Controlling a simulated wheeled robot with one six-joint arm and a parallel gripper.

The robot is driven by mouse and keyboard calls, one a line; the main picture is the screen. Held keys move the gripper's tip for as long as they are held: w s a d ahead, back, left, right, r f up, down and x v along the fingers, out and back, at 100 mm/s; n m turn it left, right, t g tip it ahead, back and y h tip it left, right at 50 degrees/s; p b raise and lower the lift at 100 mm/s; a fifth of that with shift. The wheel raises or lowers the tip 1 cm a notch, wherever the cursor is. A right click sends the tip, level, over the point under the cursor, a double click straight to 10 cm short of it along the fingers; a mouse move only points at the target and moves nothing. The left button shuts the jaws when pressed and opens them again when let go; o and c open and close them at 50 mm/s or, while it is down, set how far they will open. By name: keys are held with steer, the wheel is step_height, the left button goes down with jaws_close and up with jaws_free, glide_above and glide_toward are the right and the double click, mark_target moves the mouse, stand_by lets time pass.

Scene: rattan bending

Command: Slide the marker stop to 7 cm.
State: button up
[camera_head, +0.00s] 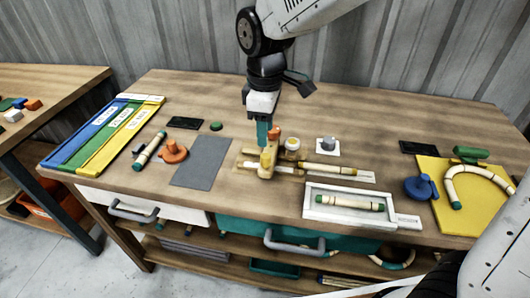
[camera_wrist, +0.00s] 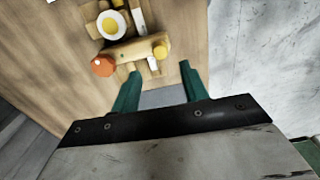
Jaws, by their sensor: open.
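A tan wooden crosspiece, which looks like the marker stop (camera_head: 267,163), sits across a pale strip jig (camera_head: 340,176) near the middle of the bench. It has an orange knob at one end and a yellow knob at the other. In the wrist view the crosspiece (camera_wrist: 130,51) lies just beyond my fingertips. My gripper (camera_head: 264,141) has teal fingers and points down behind and slightly left of the crosspiece. In the wrist view the gripper (camera_wrist: 158,67) is open, with nothing between its fingers. The scale marks are too small to read.
A round white cup with yellow inside (camera_head: 292,144) stands beside the jig. A grey mat (camera_head: 202,161) lies left of it, with an orange clamp (camera_head: 174,152) beyond. A white tray (camera_head: 312,214) holding a rattan piece is at front right. A yellow board (camera_head: 438,173) lies far right.

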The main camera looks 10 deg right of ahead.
mark_target(265, 155)
step_height(265, 155, down, 8)
stand_by(0.5)
jaws_close()
